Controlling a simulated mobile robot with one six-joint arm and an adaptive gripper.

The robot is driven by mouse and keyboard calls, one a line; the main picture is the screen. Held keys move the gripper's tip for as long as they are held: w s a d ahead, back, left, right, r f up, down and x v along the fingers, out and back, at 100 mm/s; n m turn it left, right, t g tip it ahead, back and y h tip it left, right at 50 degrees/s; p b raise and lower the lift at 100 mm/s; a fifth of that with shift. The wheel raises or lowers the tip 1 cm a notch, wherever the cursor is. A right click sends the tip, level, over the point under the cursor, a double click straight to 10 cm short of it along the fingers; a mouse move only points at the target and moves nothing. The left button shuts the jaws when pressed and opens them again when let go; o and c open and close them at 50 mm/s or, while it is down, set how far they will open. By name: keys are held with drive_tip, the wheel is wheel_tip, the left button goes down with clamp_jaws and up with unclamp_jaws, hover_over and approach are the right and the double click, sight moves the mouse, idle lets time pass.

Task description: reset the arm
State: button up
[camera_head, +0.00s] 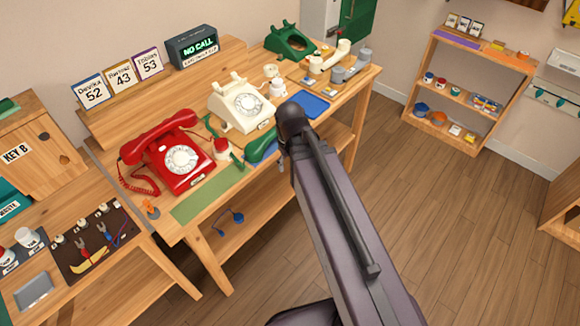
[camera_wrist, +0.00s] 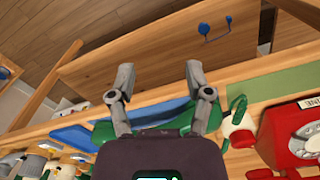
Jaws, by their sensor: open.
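My arm (camera_head: 345,205) reaches up from the bottom of the head view, its dark end over the front edge of the phone table. My gripper (camera_wrist: 159,72) shows in the wrist view with its two grey fingers spread and nothing between the tips. A green handset (camera_head: 262,146) lies at the table's front edge, just left of the arm's end. It also shows in the wrist view (camera_wrist: 160,113), partly hidden behind the fingers; I cannot tell if they touch it. The gripper's fingers are hidden in the head view.
A red dial phone (camera_head: 180,159) and a cream dial phone (camera_head: 243,106) stand on the table left of my arm. A green phone base (camera_head: 290,42) is at the back. A blue pad (camera_head: 310,105) lies near the arm's end. The floor (camera_head: 445,215) to the right is clear.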

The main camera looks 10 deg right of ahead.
idle(0.4)
wheel_tip(320, 180, up, 7)
drive_tip(key=s+d+m+p, duration=0.1)
drive_tip(key=s+m+p, duration=0.1)
drive_tip(key=p, duration=0.5)
drive_tip(key=shift+d+r+m, duration=0.2)
drive_tip(key=shift+d+m, duration=0.1)
drive_tip(key=shift+d, duration=0.05)
drive_tip(key=shift+c, duration=0.3)
idle(0.5)
